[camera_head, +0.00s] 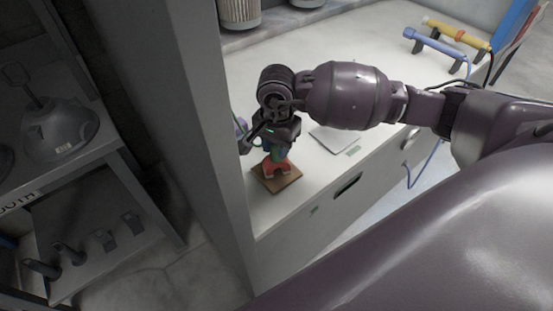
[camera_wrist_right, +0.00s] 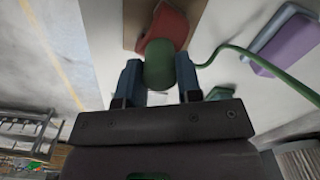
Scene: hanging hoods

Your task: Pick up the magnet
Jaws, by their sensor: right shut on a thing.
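The magnet (camera_head: 276,168) is a red horseshoe-like piece with a green rounded part above it. In the head view it is over a brown board (camera_head: 283,183) near the counter's front left corner; I cannot tell whether it touches the board. My right gripper (camera_head: 279,146) reaches down from above. In the right wrist view its two blue fingers (camera_wrist_right: 158,75) are shut on the green part of the magnet (camera_wrist_right: 160,60), with the red part beyond. My left gripper is not in view.
A grey post (camera_head: 205,130) stands close left of the board. A flat pale plate (camera_head: 335,138) lies to the right. A purple block (camera_wrist_right: 288,42) and a green cable (camera_wrist_right: 260,62) are beside the magnet. Blue and yellow tools (camera_head: 440,45) stand at the far right.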

